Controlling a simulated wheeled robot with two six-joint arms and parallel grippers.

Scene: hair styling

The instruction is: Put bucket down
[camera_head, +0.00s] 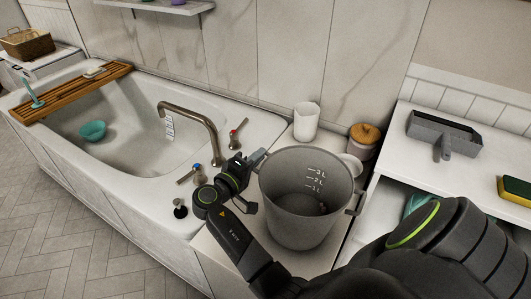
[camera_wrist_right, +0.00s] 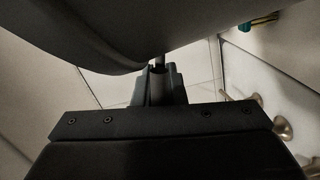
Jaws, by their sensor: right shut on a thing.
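The grey bucket (camera_head: 306,225) stands upright over the white counter (camera_head: 222,258) between the bathtub and the cabinet. Litre marks show on its inner wall, and a small dark thing lies at its bottom. My right gripper (camera_head: 257,160) is shut on the bucket's side lug at the left of its rim. In the right wrist view the bucket's dark side (camera_wrist_right: 120,30) fills the top, with the gripper fingers (camera_wrist_right: 158,85) closed just below it. I cannot tell whether the bucket's base touches the counter. My left gripper is not in view.
A tap (camera_head: 196,115) and its handles stand on the tub rim (camera_head: 262,128), close left of my gripper. A white cup (camera_head: 306,122) and a lidded jar (camera_head: 363,141) stand behind the bucket. A grey caddy (camera_head: 443,134) and a sponge (camera_head: 515,190) are at right.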

